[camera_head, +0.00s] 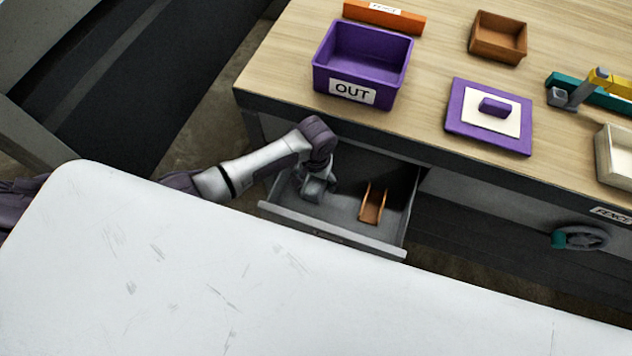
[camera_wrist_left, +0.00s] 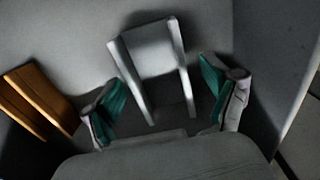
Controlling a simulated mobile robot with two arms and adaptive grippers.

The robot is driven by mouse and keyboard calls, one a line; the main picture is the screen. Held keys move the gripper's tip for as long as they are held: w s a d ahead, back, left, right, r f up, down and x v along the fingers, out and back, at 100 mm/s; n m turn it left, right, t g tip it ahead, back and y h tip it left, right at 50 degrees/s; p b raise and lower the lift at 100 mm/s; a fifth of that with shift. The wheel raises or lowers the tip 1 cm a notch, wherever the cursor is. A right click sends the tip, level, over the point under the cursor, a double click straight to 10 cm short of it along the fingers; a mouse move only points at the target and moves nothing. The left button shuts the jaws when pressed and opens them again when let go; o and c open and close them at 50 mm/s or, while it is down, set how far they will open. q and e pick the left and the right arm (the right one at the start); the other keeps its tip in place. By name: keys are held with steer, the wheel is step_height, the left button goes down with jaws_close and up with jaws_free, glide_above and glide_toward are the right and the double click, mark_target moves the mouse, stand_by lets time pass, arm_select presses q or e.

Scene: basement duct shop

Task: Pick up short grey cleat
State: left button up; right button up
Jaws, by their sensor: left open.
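The grey cleat (camera_wrist_left: 154,60), a U-shaped channel with two long side walls, lies on the floor of the open drawer (camera_head: 330,236). My left gripper (camera_head: 316,190) reaches down into the left part of this drawer. In the left wrist view, my left gripper (camera_wrist_left: 166,102) is open, with its green-padded fingers apart on either side of the cleat's near end. My right gripper is not in view.
An orange-brown cleat (camera_head: 373,207) lies in the drawer right of my gripper; it also shows in the left wrist view (camera_wrist_left: 38,98). The bench above holds a purple OUT bin (camera_head: 390,82), a purple plate (camera_head: 460,121) and a brown tray (camera_head: 497,48). Drawer walls surround my gripper.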

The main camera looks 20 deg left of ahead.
arm_select(q)
steer(key=c, duration=1.2)
steer(key=shift+r, duration=0.15)
steer(key=shift+c, duration=0.2)
